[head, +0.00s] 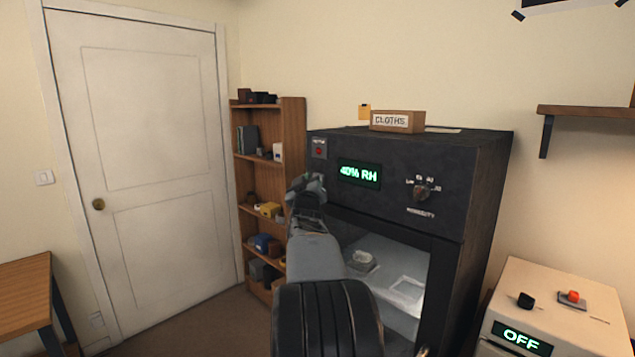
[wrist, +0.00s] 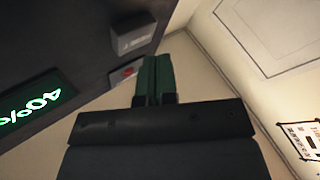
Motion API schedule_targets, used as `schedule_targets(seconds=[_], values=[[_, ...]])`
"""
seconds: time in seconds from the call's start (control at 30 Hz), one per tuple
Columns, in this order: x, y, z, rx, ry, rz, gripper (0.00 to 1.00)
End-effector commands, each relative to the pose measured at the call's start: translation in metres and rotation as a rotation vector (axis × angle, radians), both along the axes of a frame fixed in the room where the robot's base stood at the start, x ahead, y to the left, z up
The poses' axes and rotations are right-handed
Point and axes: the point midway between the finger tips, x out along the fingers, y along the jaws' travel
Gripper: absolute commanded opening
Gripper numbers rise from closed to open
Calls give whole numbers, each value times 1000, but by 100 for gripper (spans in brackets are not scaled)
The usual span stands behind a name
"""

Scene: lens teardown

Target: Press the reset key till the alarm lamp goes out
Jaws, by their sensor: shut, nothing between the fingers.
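The dark cabinet (head: 470,175) has a small grey plate with a dull red round lamp (head: 319,150) at its upper left; I cannot tell surely whether it is lit. The lamp plate also shows in the wrist view (wrist: 124,75), partly red. A light grey raised block with a label, probably the reset key (wrist: 135,38), stands out from the panel there; my gripper hides that area in the head view. My gripper (head: 308,186) is shut and empty, in front of the panel's left edge. Its fingertips (wrist: 158,62) appear beside the block; contact cannot be told.
A green display (head: 358,174) reads 40% RH, with a humidity knob (head: 422,190) to its right. A box marked CLOTHS (head: 397,121) sits on top. A bookshelf (head: 293,140) stands behind at left. A white unit (head: 560,290) reading OFF stands at right.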

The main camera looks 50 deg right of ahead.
Motion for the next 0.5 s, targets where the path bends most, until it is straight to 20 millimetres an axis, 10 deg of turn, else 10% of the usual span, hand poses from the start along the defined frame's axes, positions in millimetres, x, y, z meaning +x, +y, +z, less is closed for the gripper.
schedule_targets(seconds=[0.5], values=[[2, 25, -1, 0, -1, 2, 0]])
